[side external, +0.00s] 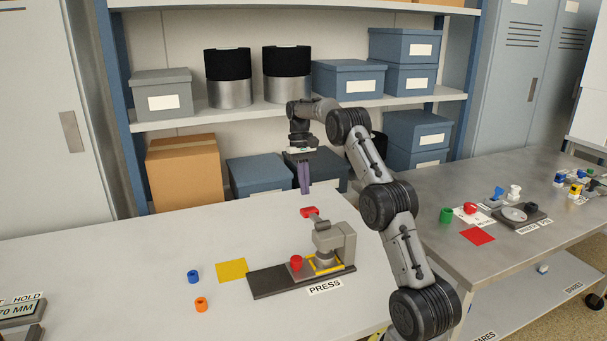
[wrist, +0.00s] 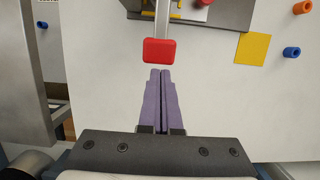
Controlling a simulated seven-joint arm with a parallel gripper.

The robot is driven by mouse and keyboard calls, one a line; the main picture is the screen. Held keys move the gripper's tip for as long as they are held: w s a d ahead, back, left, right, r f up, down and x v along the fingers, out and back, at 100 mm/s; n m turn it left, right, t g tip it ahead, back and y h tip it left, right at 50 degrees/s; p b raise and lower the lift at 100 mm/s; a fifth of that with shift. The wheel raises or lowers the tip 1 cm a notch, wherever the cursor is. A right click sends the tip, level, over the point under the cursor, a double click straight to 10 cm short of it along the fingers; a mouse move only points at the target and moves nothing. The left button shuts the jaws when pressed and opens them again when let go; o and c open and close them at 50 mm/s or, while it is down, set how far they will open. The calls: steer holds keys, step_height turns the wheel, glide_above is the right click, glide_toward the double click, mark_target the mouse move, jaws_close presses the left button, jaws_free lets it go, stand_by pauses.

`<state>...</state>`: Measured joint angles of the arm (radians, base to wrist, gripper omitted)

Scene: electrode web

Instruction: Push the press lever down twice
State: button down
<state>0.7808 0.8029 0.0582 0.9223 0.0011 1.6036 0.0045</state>
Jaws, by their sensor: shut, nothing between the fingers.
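The press (side external: 334,243) is a grey frame on a dark base plate, with a "PRESS" label in front. Its lever ends in a red handle (side external: 308,212) that sticks out toward the back. In the wrist view the red handle (wrist: 162,51) is just beyond the fingertips. My gripper (side external: 304,190) points down above the handle, with a visible gap between them in the side view. Its purple fingers are shut and empty, and they also show in the wrist view (wrist: 161,73). A red cylinder (side external: 296,263) stands on the press base in front of the ram.
A yellow square (side external: 232,270), a blue cylinder (side external: 193,276) and an orange cylinder (side external: 201,304) lie left of the press on the white table (side external: 110,265). A shelf with boxes (side external: 261,174) stands behind. A metal bench (side external: 440,200) with small parts is at right.

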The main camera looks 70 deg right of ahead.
steer(key=shift+v, duration=2)
